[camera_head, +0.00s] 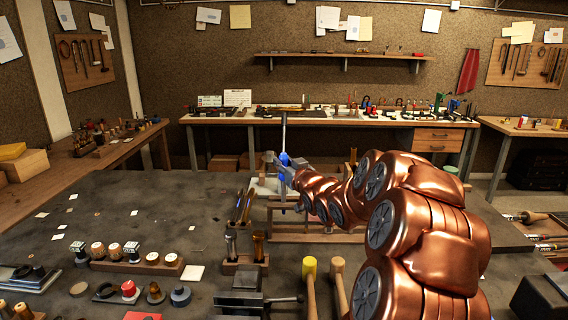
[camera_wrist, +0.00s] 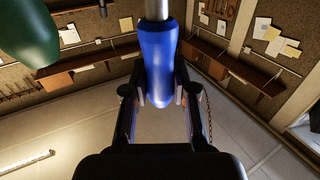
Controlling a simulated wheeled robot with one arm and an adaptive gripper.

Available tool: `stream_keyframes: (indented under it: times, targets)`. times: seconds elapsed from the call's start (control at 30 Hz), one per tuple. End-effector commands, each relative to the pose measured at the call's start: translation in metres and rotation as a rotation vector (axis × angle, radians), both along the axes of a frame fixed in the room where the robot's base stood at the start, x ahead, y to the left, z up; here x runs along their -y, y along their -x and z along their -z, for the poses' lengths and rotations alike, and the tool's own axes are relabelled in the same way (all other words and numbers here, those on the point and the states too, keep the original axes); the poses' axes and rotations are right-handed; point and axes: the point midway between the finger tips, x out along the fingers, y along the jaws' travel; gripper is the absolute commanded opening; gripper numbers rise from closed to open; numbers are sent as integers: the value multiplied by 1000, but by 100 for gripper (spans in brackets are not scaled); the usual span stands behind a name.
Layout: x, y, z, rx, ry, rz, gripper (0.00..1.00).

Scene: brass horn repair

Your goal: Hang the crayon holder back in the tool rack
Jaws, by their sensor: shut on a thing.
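My gripper (camera_head: 286,168) is shut on a blue-handled tool with a long pale metal shaft, which I take to be the crayon holder (camera_head: 284,134). It is held upright above the far part of the dark bench, shaft up. In the wrist view the blue handle (camera_wrist: 158,62) sits between both fingers. A low wooden frame (camera_head: 288,238) stands below and behind my arm, partly hidden by it. A wooden block (camera_head: 244,266) holding several upright tools stands in front of it. I cannot tell which of these two is the tool rack.
A wooden strip with several knobs (camera_head: 137,266) lies to the left. The bench's left middle is mostly clear. A dark green object (camera_wrist: 28,35) is at upper left in the wrist view.

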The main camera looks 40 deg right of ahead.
Motion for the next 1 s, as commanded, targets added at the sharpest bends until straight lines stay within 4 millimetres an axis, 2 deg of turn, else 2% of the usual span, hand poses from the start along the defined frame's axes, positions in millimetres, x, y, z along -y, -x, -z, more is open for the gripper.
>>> stream_keyframes:
  times: [1.0]
  targets:
    - [0, 0, 33, 1, 0, 1, 0]
